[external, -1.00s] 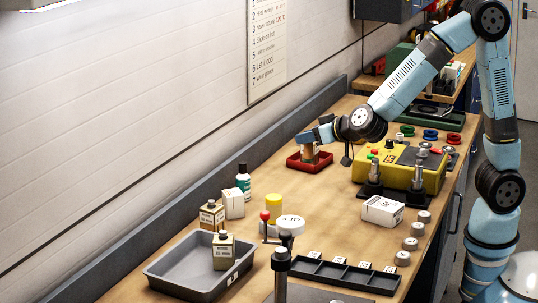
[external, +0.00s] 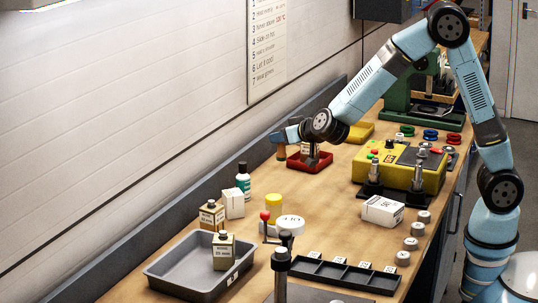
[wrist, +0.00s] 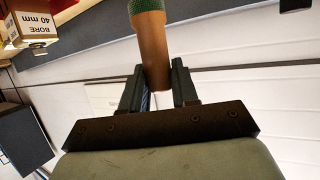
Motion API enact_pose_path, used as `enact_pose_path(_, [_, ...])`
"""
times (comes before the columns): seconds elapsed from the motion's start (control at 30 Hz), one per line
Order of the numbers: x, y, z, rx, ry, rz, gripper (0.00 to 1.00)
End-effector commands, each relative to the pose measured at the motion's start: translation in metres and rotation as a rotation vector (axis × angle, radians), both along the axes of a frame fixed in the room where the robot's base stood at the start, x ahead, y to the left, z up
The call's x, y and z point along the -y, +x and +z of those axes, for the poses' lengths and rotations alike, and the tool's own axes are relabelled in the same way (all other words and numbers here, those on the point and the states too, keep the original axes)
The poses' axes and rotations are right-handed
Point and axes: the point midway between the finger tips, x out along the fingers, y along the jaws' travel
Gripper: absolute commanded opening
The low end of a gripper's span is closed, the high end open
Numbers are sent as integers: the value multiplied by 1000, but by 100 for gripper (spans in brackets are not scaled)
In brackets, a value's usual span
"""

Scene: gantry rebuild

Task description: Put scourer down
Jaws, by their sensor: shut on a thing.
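My gripper (wrist: 157,82) is shut on the scourer (wrist: 153,52), a brown, wood-coloured handle with a green end. In the wrist view the handle stands between the two dark fingers and the green end is cut off by the top edge. In the external view my gripper (external: 284,138) is just left of the red tray (external: 322,164), near the wall side of the bench. The scourer shows there as a small brown upright piece (external: 281,153). I cannot tell whether its lower end touches the bench.
A box labelled "BORE 40 mm" (wrist: 27,24) is close by in the wrist view. A yellow tray (external: 360,131) lies behind the red tray. A yellow control box (external: 430,175) stands to the right. Bare bench lies in front of the red tray. A grey tray (external: 168,267) is nearer.

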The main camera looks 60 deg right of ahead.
Motion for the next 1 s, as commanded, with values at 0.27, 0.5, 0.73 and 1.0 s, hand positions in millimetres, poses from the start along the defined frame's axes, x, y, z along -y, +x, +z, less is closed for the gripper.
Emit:
enact_pose_path(0.27, [-3, 30, -40, -3, -1, 1, 0])
enact_pose_path(0.5, [-3, 41, -51, -2, -1, 1, 0])
enact_pose_path(0.73, [-3, 46, -72, -5, -3, 0, 0])
enact_pose_path(1.0, [-4, 45, -88, -2, 0, 1, 0])
